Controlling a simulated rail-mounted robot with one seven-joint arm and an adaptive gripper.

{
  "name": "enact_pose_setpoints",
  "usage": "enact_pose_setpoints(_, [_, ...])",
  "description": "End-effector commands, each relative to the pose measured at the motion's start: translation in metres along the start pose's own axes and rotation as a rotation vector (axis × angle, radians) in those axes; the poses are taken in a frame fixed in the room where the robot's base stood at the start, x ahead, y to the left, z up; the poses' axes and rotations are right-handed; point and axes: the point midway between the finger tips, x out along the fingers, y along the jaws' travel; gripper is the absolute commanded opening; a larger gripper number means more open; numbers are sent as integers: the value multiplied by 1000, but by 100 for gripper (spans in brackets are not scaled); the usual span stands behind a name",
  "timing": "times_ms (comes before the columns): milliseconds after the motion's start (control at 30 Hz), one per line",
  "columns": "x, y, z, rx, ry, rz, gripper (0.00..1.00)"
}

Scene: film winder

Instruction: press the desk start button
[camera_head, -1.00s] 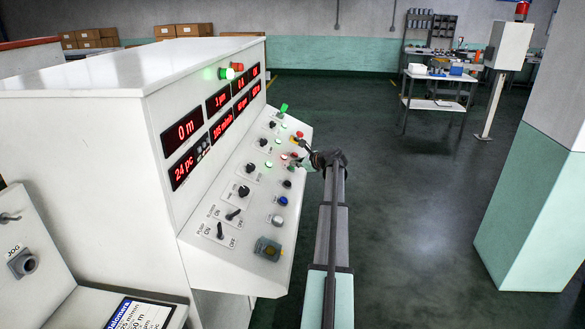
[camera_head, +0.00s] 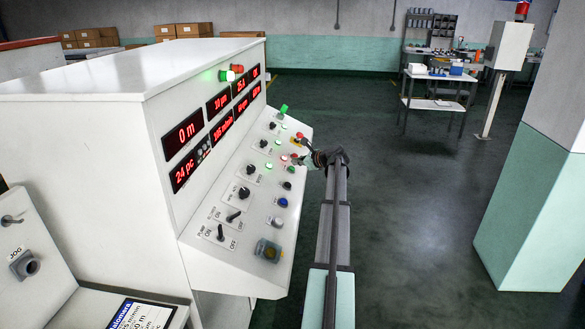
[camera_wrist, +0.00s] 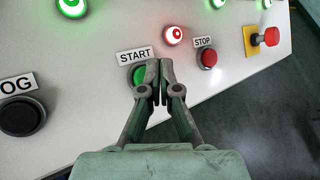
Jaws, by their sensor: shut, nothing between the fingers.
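The green START button (camera_wrist: 139,75) sits under its START label (camera_wrist: 135,56) on the sloped white desk panel. My gripper (camera_wrist: 159,78) is shut and empty. In the wrist view its fingertips lie over the right part of the button and hide that part. Whether they touch it cannot be told. In the head view my gripper (camera_head: 303,150) is at the far end of the desk panel (camera_head: 205,252), close above its surface, and the START button cannot be made out there.
A red STOP button (camera_wrist: 208,58) and a red emergency button (camera_wrist: 266,38) on yellow are to the right. A red lamp (camera_wrist: 173,35) is above, a black jog button (camera_wrist: 22,116) to the left. Open floor (camera_head: 410,230) lies right of the desk.

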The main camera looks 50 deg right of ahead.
Motion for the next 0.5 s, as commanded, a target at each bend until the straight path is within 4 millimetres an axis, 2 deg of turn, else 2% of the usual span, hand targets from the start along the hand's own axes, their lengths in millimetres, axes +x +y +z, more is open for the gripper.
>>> enact_pose_setpoints(333, [-2,-1,1,0,0,0,0])
enact_pose_setpoints(500, [-9,-7,8,0,0,0,0])
